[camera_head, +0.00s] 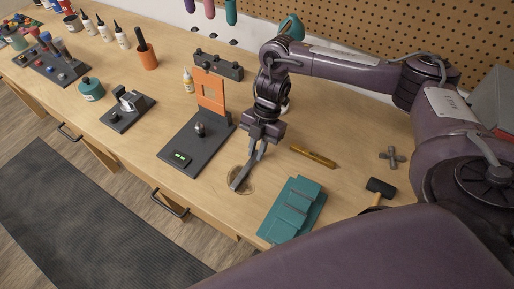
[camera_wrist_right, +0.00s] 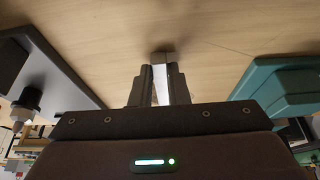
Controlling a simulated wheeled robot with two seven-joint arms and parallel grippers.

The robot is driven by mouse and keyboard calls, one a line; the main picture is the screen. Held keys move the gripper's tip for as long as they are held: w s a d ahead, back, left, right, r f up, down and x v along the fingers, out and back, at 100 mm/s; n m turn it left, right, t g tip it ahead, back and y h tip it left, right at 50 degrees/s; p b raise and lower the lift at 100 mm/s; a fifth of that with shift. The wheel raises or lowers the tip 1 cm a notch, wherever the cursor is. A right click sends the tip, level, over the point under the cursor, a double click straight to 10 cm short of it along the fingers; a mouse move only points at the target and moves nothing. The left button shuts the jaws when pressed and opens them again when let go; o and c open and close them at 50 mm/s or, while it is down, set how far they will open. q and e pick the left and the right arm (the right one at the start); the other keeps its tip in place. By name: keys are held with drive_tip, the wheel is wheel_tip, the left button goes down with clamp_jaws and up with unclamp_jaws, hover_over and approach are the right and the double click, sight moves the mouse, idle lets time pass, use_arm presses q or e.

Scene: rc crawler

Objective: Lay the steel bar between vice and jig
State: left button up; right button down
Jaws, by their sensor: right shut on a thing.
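My right gripper (camera_head: 240,183) reaches down to the bench, between a dark base with an orange upright plate (camera_head: 211,90), seemingly the jig, and a teal stepped block (camera_head: 293,208), seemingly the vice. In the right wrist view the gripper (camera_wrist_right: 162,82) is shut on a narrow grey piece, seemingly the steel bar (camera_wrist_right: 163,57), whose end shows at the fingertips. The fingers hide most of it, and I cannot tell whether it touches the bench. The dark base (camera_wrist_right: 50,60) and the teal block (camera_wrist_right: 280,85) flank it there. My left gripper is not in view.
A brass-coloured rod (camera_head: 313,157) lies right of the gripper, with a black-headed mallet (camera_head: 380,187) and a grey cross-shaped knob (camera_head: 391,157) beyond it. An orange cup (camera_head: 147,57) and several bottles stand at the back left. A round mark surrounds the bench spot under the gripper.

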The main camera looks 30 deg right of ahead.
drive_tip(key=c, duration=1.4)
unclamp_jaws()
drive_tip(key=p+v, duration=0.1)
drive_tip(key=v, duration=1.1)
drive_tip(key=shift+p, duration=0.4)
